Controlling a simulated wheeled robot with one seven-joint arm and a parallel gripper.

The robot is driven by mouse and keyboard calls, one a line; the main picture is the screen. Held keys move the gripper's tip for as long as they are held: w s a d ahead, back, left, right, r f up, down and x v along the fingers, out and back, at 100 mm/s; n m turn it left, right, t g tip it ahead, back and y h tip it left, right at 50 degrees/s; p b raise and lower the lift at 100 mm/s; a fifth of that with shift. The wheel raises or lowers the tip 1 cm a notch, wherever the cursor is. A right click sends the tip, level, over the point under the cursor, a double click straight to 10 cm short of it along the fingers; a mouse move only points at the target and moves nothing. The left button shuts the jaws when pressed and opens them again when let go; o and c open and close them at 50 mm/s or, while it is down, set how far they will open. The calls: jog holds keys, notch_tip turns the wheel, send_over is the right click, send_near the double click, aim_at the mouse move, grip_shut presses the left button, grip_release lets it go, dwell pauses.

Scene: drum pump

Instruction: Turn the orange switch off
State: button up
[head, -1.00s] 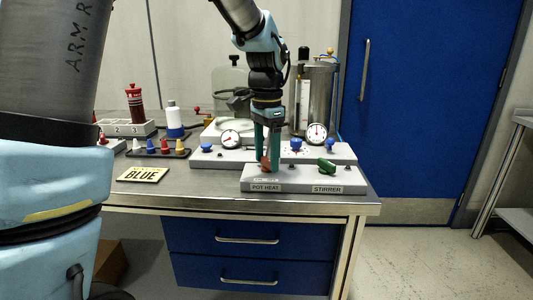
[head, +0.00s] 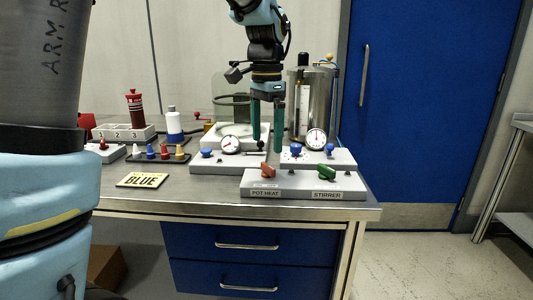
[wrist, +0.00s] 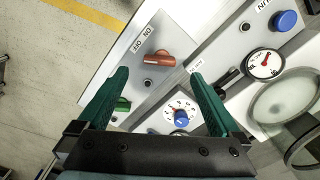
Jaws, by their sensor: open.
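The orange switch (head: 267,170) sits on the grey front panel (head: 300,188) above the POT HEAT label. In the wrist view the orange switch (wrist: 160,60) lies across its mount, near a small OFF/ON plate (wrist: 142,38). I cannot tell which word it points to. My gripper (head: 267,143) is open, pointing down and empty. Its fingertips are above the orange switch and apart from it. In the wrist view the two green fingers (wrist: 159,76) stand wide apart on either side of the view, with the switch beyond them.
A green switch (head: 326,172) is on the same panel, right of the orange one. Behind stand panels with blue knobs (head: 296,150) and dials (head: 316,139), and a metal drum (head: 318,97).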

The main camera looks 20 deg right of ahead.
notch_tip(320, 180, up, 4)
jog(key=shift+r, duration=0.1)
jog(key=shift+a, duration=0.1)
dwell(0.4)
